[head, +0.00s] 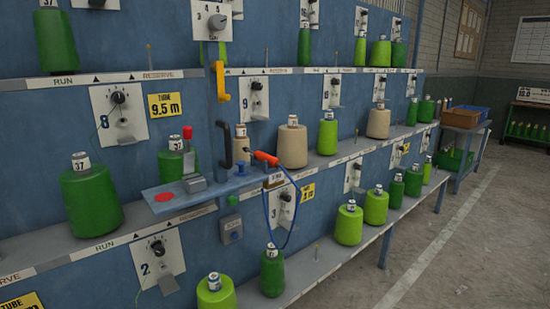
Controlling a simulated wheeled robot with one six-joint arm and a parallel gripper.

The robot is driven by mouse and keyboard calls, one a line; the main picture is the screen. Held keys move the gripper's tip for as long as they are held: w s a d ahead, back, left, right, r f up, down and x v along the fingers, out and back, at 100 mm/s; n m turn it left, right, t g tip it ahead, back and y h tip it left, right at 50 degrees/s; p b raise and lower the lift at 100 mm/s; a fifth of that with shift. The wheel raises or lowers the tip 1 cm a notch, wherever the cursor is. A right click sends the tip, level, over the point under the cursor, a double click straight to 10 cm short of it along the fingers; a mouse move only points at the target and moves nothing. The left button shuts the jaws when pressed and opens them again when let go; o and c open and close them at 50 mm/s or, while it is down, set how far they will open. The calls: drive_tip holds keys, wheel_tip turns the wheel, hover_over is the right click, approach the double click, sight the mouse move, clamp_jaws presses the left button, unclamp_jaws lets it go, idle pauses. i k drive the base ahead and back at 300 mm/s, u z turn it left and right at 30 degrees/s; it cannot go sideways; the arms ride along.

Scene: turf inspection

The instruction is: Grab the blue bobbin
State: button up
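No yarn bobbin in the head view is clearly blue. The bobbins on the rack are green or beige. A large green bobbin (91,200) stands at left on the middle shelf, and a beige bobbin (292,145) stands near the centre. A small blue spool-like piece (240,168) sits on the narrow blue ledge at the centre; I cannot tell whether it is a bobbin or a knob. My gripper is not in view.
The blue ledge (215,186) juts out from the rack, with a red-handled clamp (188,150) and an orange tool (266,158) with a looping blue hose. The floor (455,240) at right is clear.

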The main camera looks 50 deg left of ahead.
sight(242, 172)
drive_tip(key=i, duration=0.4)
drive_tip(key=u, duration=2.4)
